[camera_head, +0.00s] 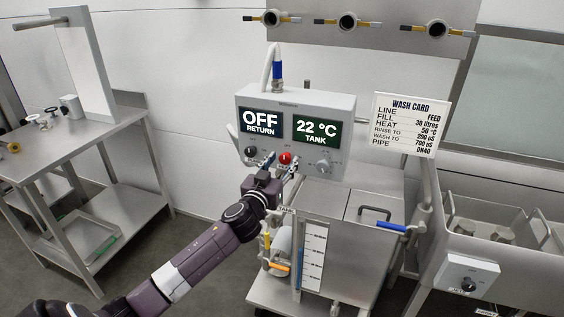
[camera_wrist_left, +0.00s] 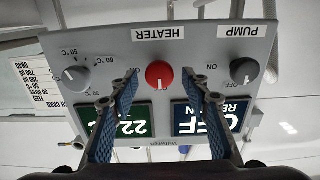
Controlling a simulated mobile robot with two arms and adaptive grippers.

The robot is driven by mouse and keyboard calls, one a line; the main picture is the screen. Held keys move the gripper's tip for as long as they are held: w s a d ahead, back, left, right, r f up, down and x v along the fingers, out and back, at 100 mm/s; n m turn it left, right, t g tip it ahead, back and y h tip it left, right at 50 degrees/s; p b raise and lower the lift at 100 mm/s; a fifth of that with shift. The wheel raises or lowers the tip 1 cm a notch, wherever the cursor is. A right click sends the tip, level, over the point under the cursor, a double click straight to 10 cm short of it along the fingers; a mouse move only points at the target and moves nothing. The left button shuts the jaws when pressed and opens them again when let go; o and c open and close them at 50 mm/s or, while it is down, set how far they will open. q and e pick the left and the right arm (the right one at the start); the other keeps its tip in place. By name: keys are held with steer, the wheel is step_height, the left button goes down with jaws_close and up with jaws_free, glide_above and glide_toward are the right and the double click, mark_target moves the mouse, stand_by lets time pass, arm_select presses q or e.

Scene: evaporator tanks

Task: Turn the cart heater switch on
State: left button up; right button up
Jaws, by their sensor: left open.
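The control box (camera_head: 296,108) on the cart carries a red heater knob (camera_head: 285,158) low on its front face. The wrist view, upside down, shows the red knob (camera_wrist_left: 159,74) under the HEATER label, with a white mark toward the displays. An ON label sits beside it. My left gripper (camera_head: 281,168) is in front of the knob, fingers open. In the wrist view its fingertips (camera_wrist_left: 159,99) are wide apart, one on each side of the knob's column, and nothing is between them. Contact with the panel cannot be told. My right gripper is not in view.
A dark pump knob (camera_wrist_left: 243,71) and a grey temperature dial (camera_wrist_left: 77,77) flank the red knob. Displays read OFF RETURN (camera_head: 261,123) and 22 °C TANK (camera_head: 317,131). A wash card (camera_head: 409,122) hangs right. A steel table (camera_head: 75,150) stands left; a sink (camera_head: 490,225) stands right.

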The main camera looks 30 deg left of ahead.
arm_select(q)
steer(key=c, duration=1.1)
steer(key=shift+m, duration=0.3)
steer(key=m+p, duration=0.1)
steer(key=m, duration=0.3)
steer(key=shift+d, duration=0.1)
steer(key=m+p, duration=0.1)
steer(key=m, duration=0.3)
steer(key=shift+m, duration=0.4)
steer(key=m+p, duration=0.1)
steer(key=m, duration=0.3)
steer(key=shift+d+f+m, duration=0.1)
steer(key=shift+f+m, duration=0.05)
steer(key=shift+m, duration=0.15)
steer(key=shift+f+m+p, duration=0.1)
steer(key=shift+m+p, duration=0.2)
steer(key=shift+m, duration=1.7)
